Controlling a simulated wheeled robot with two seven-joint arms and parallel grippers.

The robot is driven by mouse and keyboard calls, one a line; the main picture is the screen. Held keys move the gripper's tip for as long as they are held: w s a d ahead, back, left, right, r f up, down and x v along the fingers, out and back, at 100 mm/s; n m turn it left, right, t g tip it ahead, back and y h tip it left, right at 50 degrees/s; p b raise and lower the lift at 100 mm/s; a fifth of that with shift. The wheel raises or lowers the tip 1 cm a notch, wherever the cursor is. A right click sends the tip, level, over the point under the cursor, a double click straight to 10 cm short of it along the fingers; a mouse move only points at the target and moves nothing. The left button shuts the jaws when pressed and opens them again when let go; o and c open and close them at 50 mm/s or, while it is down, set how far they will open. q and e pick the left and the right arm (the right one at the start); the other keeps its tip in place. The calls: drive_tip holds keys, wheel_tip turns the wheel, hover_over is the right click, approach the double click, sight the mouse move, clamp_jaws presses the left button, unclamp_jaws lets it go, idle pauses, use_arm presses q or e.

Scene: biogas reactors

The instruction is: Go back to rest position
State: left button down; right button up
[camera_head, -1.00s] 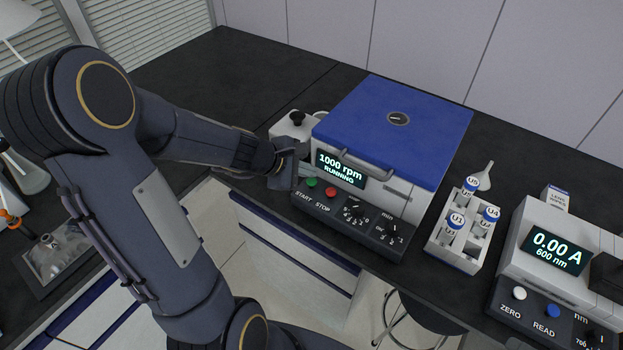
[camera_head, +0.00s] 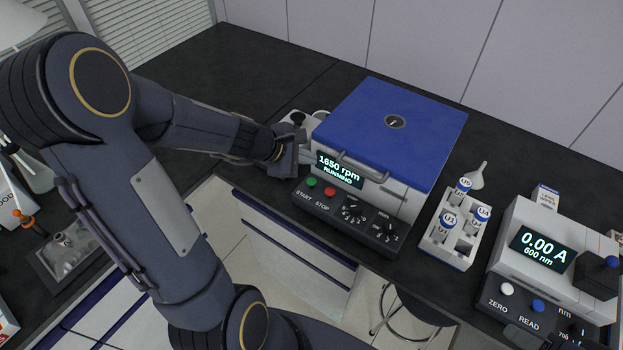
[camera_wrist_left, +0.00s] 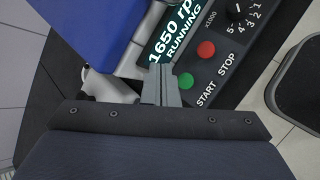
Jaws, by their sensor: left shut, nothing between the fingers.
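My left gripper (camera_head: 301,152) is at the left front corner of the centrifuge (camera_head: 398,128), beside its display and START button. In the left wrist view its two fingers (camera_wrist_left: 161,91) are together and empty, close to the green START button (camera_wrist_left: 186,81). I cannot tell whether they touch the centrifuge. The centrifuge has a closed blue lid, and its display (camera_head: 339,170) reads 1650 rpm, RUNNING.
A white rack (camera_head: 435,250) with several blue-capped tubes stands right of the centrifuge. A photometer (camera_head: 530,215) reading 0.00 A stands further right. A funnel (camera_head: 477,178) is behind the rack. The dark bench (camera_head: 235,70) is clear at the back left.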

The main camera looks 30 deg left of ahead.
idle(0.4)
use_arm(q)
drive_tip(key=s+d+r+m+h, duration=0.1)
drive_tip(key=s+d+r+m, duration=0.3)
drive_tip(key=d+r+m, duration=0.15)
drive_tip(key=s+d+r+m+g, duration=0.1)
drive_tip(key=s+m, duration=0.6)
drive_tip(key=s, duration=0.1)
drive_tip(key=s+d+r+m+g+y, duration=0.1)
drive_tip(key=s+m, duration=0.6)
drive_tip(key=s, duration=0.2)
drive_tip(key=shift+d+r+y, duration=0.2)
drive_tip(key=shift+d+y, duration=0.05)
drive_tip(key=shift+y, duration=0.05)
